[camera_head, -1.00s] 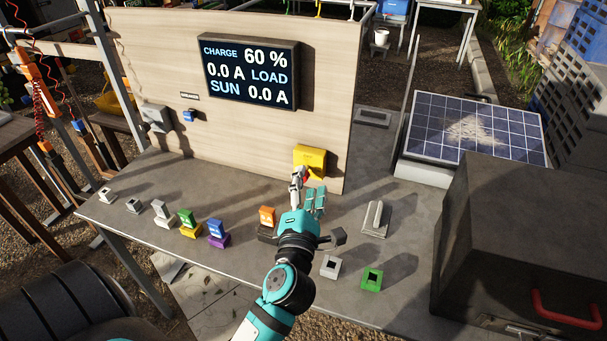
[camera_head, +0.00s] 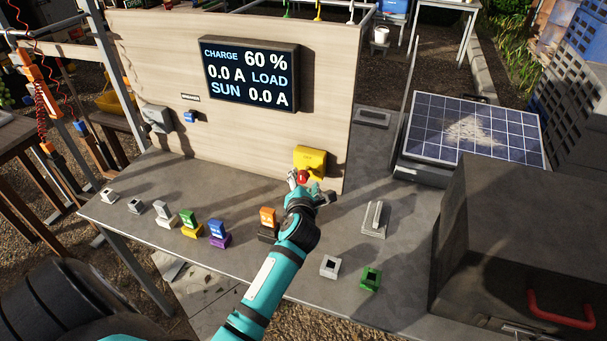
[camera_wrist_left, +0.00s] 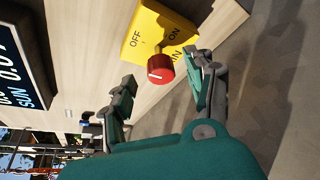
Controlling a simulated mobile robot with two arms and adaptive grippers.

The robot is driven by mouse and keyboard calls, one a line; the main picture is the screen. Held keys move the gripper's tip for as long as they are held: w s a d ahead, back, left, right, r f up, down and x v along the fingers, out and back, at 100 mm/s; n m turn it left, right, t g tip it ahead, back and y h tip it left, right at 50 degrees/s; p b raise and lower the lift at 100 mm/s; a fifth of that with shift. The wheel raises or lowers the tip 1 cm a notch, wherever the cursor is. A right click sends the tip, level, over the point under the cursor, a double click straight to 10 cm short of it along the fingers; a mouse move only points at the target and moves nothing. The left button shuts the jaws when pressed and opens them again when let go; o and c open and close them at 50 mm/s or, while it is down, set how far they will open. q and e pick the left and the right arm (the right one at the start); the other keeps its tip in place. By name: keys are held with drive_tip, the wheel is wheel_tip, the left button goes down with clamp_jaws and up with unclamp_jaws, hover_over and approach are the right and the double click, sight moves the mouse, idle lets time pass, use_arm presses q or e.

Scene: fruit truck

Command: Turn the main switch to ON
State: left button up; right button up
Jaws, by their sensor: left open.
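The main switch is a yellow box (camera_head: 310,158) low on the right end of the wooden panel. In the left wrist view the yellow box (camera_wrist_left: 158,32) carries the words OFF, ON and MAIN. Its red knob (camera_wrist_left: 160,68) has a short white mark on its front face; the red knob (camera_head: 303,176) also shows in the head view. My left gripper (camera_head: 310,187) is open in front of the switch. In the left wrist view the left gripper (camera_wrist_left: 161,76) has one finger on each side of the knob, with gaps visible. My right gripper is not seen.
A display (camera_head: 250,74) on the panel reads CHARGE 60 %, 0.0 A LOAD, SUN 0.0 A. Several small coloured blocks stand on the grey table (camera_head: 150,215). A grey holder (camera_head: 374,219) lies right of my gripper. A dark box (camera_head: 520,225) fills the right side.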

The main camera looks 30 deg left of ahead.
sight(303, 179)
use_arm(q)
drive_tip(key=shift+x, duration=2.25)
clamp_jaws()
